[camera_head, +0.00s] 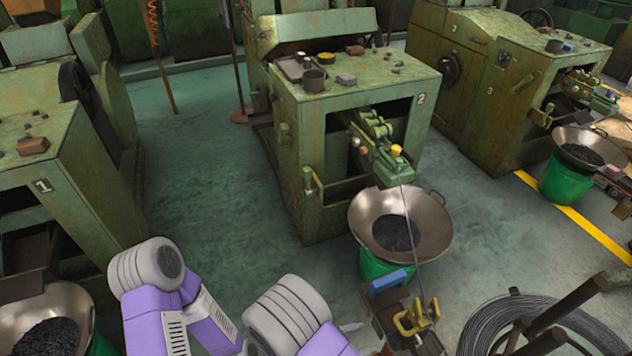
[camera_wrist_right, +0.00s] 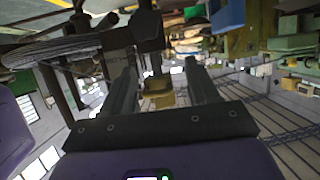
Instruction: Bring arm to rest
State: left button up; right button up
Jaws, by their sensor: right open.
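My right gripper (camera_wrist_right: 160,68) shows in the right wrist view with its two grey fingers apart and nothing held between them. In the head view only a small part of it (camera_head: 360,335) shows at the bottom edge, right of my purple and grey arm links. It is low in the picture, left of the wire stand, and I cannot tell how far apart they are. My left gripper is not in view.
Green machine 2 (camera_head: 350,95) stands ahead, with a metal bowl (camera_head: 440,222) on a green bucket (camera_head: 375,265) before it. Machine 1 (camera_head: 75,165) is at left. A wire coil (camera_head: 480,318) and a stand with a blue block (camera_head: 390,281) are at right.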

jog(key=w+d+f+n+g+y+p, duration=0.1)
jog(key=w+f+n+y, duration=0.35)
jog(key=f+y, duration=0.4)
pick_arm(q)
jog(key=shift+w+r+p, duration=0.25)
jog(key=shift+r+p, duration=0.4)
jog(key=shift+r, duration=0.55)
pick_arm(e)
jog(key=s+a+n+g+y, duration=0.2)
jog(key=s+n+g+y, duration=0.1)
jog(key=s+n+y, duration=0.3)
jog(key=s+y, duration=0.2)
jog(key=s, duration=0.1)
jog(key=shift+s+a+f+g, duration=0.2)
jog(key=shift+s+f+g, duration=0.1)
jog(key=shift+g, duration=0.1)
